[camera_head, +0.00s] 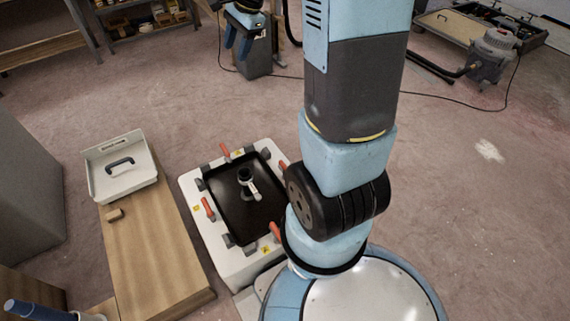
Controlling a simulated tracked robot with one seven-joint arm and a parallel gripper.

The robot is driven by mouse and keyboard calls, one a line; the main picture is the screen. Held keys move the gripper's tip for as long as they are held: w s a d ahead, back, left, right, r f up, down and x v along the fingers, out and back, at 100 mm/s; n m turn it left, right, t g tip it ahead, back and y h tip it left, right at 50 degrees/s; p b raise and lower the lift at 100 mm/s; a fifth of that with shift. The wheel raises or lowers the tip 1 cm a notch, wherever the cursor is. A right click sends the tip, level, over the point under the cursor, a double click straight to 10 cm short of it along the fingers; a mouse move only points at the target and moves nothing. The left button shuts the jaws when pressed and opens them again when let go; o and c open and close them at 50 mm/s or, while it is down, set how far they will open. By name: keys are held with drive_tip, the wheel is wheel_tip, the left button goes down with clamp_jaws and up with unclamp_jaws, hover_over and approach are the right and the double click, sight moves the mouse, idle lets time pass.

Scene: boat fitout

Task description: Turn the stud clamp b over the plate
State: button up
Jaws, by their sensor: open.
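The plate (240,205) is black and lies in the top of a white box-like frame (192,190). A dark fitting with a pale lever (249,183) stands on it. Red-handled clamps sit round the rim: one at the far side (225,152), one at the left (208,208) and one at the near right (275,231). Small dark blocks also line the rim. I cannot tell which is stud clamp b. What looks like my gripper (236,44), with two blue fingers pointing down, is at the top, well beyond the plate. Its jaws are open and empty.
A wooden bench (150,250) stands left of the frame, with a pale tray with a black handle (120,165) and a small wooden block (114,215). A grey machine (490,55) and its cable lie at the upper right. The floor beyond the frame is mostly clear.

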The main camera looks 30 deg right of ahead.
drive_tip(key=w+d+f+m, duration=0.3)
drive_tip(key=f+m, duration=0.1)
drive_tip(key=f, duration=0.4)
drive_tip(key=w+d+f+m+g, duration=0.15)
drive_tip(key=d+f+m, duration=0.25)
drive_tip(key=f, duration=0.4)
drive_tip(key=w+d+f+m, duration=0.3)
drive_tip(key=w+f, duration=0.1)
drive_tip(key=f, duration=0.4)
drive_tip(key=s+d+f+m, duration=0.2)
drive_tip(key=d+f+m, duration=0.1)
drive_tip(key=f, duration=0.6)
drive_tip(key=s+d+f+m+g+h, duration=0.1)
drive_tip(key=s+d+f+m, duration=0.2)
drive_tip(key=f, duration=0.5)
drive_tip(key=s+d+f+m, duration=0.2)
drive_tip(key=d+f+m, duration=0.15)
drive_tip(key=f, duration=0.55)
drive_tip(key=shift+m, duration=0.25)
drive_tip(key=a+f, duration=0.1)
drive_tip(key=f, duration=0.3)
drive_tip(key=a+f, duration=0.1)
drive_tip(key=f, duration=0.4)
drive_tip(key=a+f, duration=0.1)
drive_tip(key=f, duration=0.3)
drive_tip(key=shift+w+f, duration=0.25)
drive_tip(key=shift+f, duration=0.15)
clamp_jaws()
